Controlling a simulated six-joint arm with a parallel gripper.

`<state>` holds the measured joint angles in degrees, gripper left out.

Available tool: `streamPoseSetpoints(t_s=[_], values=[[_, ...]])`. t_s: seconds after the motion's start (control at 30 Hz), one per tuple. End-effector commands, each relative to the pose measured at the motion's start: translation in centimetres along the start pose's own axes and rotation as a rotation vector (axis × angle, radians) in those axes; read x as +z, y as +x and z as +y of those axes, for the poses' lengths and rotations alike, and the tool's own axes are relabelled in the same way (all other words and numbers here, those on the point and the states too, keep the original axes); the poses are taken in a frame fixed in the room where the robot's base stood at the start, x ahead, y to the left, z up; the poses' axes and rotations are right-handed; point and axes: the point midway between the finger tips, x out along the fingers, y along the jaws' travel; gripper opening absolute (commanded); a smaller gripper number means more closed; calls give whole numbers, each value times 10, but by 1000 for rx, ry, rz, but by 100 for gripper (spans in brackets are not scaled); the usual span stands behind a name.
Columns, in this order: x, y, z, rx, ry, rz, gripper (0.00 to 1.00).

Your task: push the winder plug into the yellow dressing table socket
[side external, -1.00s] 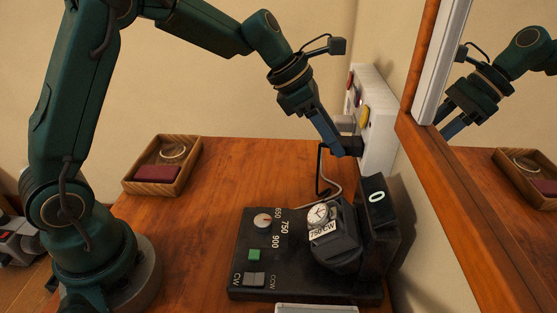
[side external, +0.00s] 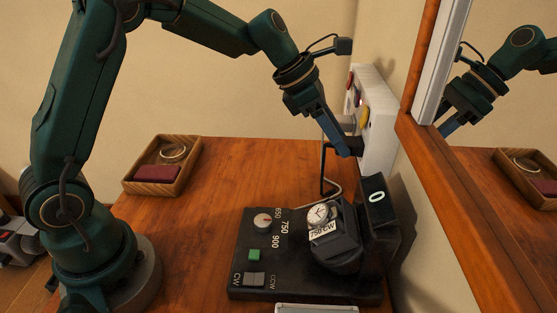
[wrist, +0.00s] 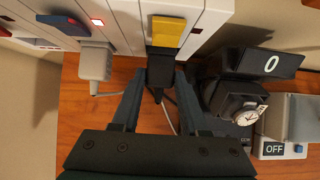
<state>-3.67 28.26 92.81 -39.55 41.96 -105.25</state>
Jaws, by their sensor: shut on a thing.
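My gripper (side external: 348,148) is shut on the black winder plug (wrist: 160,72), with a finger on each side of it in the wrist view (wrist: 156,88). The plug points at the white socket strip on the wall. Its front end is at the yellow-marked socket (wrist: 168,30); I cannot tell how deep it sits. The yellow mark also shows in the side view (side external: 364,117). A black cord hangs from the plug toward the watch winder (side external: 330,243), which stands on the table with a watch and a "0" panel.
A grey plug (wrist: 95,62) sits in the strip, left of the black plug in the wrist view, near a small red light (wrist: 97,22). A wooden tray (side external: 128,185) lies at the back left of the table (side external: 195,225). A wood-framed mirror (side external: 440,165) stands at right.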

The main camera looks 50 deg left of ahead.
Motion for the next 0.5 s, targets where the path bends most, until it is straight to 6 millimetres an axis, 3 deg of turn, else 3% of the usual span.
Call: streamPoseSetpoints(t_s=[0.2,0.23,0.3,0.5], values=[[3,2,0,0,2,-1,0],[2,2,0,0,1,-1,55],[2,2,0,0,1,-1,79],[2,1,0,1,1,-1,79]])
